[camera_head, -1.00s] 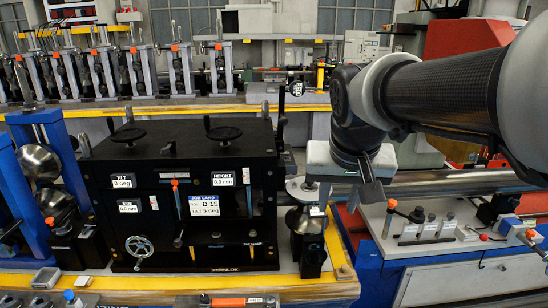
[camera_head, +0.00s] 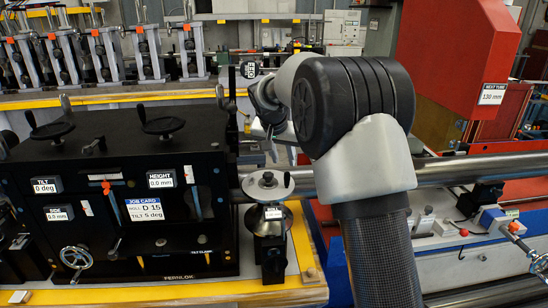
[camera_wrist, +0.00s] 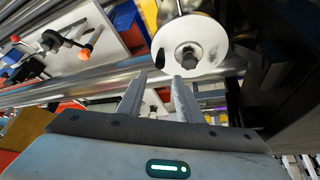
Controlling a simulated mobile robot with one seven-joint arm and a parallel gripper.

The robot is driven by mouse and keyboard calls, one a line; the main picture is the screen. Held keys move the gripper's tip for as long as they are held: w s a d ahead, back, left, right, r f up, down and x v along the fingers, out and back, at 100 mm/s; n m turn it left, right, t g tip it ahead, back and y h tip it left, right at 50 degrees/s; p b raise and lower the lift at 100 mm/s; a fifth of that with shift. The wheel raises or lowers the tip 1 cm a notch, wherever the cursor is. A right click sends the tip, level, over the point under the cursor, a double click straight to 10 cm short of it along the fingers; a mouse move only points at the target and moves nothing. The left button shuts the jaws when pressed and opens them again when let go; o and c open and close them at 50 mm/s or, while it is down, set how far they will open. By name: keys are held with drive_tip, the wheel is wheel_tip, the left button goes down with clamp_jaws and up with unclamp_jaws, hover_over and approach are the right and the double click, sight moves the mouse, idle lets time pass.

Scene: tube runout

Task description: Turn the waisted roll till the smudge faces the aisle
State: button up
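The waisted roll (camera_head: 270,217) stands upright at the right end of the black machine, under a pale round plate (camera_head: 268,185) with a nut at its centre. In the wrist view the plate (camera_wrist: 205,38) is large and close, and a dark mark (camera_wrist: 160,57) sits at its left edge; I cannot tell whether this is the smudge. My gripper (camera_head: 272,150) is beyond and above the roll in the head view, partly hidden by my arm. In the wrist view its two fingers (camera_wrist: 160,78) are apart with nothing between them, just short of the plate.
The black machine (camera_head: 120,200) with dials and a job card stands left of the roll. A long steel tube (camera_head: 450,172) runs off to the right. A red cabinet (camera_head: 470,60) stands at the back right. A yellow-edged bench (camera_head: 305,250) lies below.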

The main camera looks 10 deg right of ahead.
sight(287, 173)
drive_tip(key=b+x, duration=0.1)
drive_tip(key=x, duration=0.8)
drive_tip(key=shift+s+b, duration=0.1)
drive_tip(key=shift+b, duration=0.25)
clamp_jaws()
